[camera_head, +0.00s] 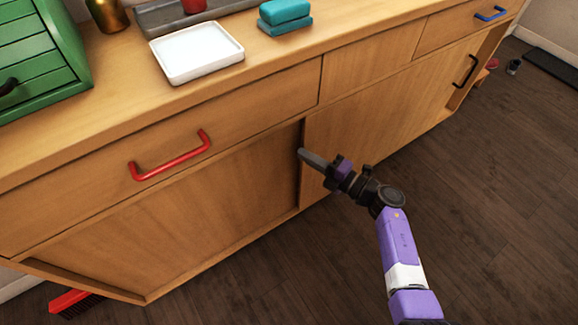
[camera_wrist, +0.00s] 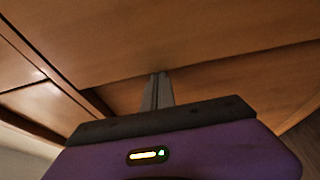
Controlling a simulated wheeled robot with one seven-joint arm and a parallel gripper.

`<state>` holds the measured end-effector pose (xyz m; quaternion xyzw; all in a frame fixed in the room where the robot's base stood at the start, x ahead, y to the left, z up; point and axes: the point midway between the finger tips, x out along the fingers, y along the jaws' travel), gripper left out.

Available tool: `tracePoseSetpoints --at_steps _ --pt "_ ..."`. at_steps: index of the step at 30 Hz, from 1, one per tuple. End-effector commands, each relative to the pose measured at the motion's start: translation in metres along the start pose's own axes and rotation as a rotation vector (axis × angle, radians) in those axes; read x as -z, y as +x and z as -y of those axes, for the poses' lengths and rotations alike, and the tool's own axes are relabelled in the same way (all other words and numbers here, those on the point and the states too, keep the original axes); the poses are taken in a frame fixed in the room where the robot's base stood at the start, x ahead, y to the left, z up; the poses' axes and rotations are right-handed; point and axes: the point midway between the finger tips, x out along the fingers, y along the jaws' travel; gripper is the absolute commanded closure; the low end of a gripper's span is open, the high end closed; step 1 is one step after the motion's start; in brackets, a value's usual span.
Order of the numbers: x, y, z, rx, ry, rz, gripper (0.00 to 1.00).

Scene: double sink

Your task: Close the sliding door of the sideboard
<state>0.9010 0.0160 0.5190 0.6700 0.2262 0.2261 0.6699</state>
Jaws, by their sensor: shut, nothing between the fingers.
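The wooden sideboard (camera_head: 215,92) runs diagonally across the head view. Its sliding door (camera_head: 375,115) is the front panel at the right, with a black handle (camera_head: 465,71) near its right end. A narrow open gap (camera_head: 488,62) shows to the right of this door. A second panel (camera_head: 185,215) lies at the left, set back behind the door's left edge. My gripper (camera_head: 302,154) is shut and empty, its tips at that left edge; whether they touch cannot be told. In the wrist view the shut fingers (camera_wrist: 158,80) point at a dark seam in the wood.
Drawers with a red handle (camera_head: 170,157) and a blue handle (camera_head: 491,14) are above the panels. A white tray (camera_head: 197,54), teal sponges (camera_head: 285,15) and a green box (camera_head: 40,50) stand on top. A red brush (camera_head: 75,302) lies on the floor. The floor in front is clear.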

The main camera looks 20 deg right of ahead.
Motion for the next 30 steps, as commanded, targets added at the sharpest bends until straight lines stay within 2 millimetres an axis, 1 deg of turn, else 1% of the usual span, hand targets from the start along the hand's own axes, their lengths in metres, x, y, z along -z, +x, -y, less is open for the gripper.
tracePoseSetpoints --at_steps 1,9,12,15,18,22,30 --pt "-0.020 -0.006 0.003 -0.002 -0.002 0.010 1.00" --pt "-0.100 -0.035 0.006 -0.002 -0.005 0.008 1.00" --pt "-0.125 -0.044 0.006 -0.002 -0.004 0.007 1.00" --pt "-0.145 -0.051 0.005 -0.001 -0.004 0.006 1.00" --pt "-0.161 -0.056 0.005 0.000 -0.002 0.004 1.00" --pt "-0.174 -0.061 0.003 0.000 -0.001 0.002 1.00" --pt "-0.184 -0.064 0.000 0.001 0.000 0.005 1.00"
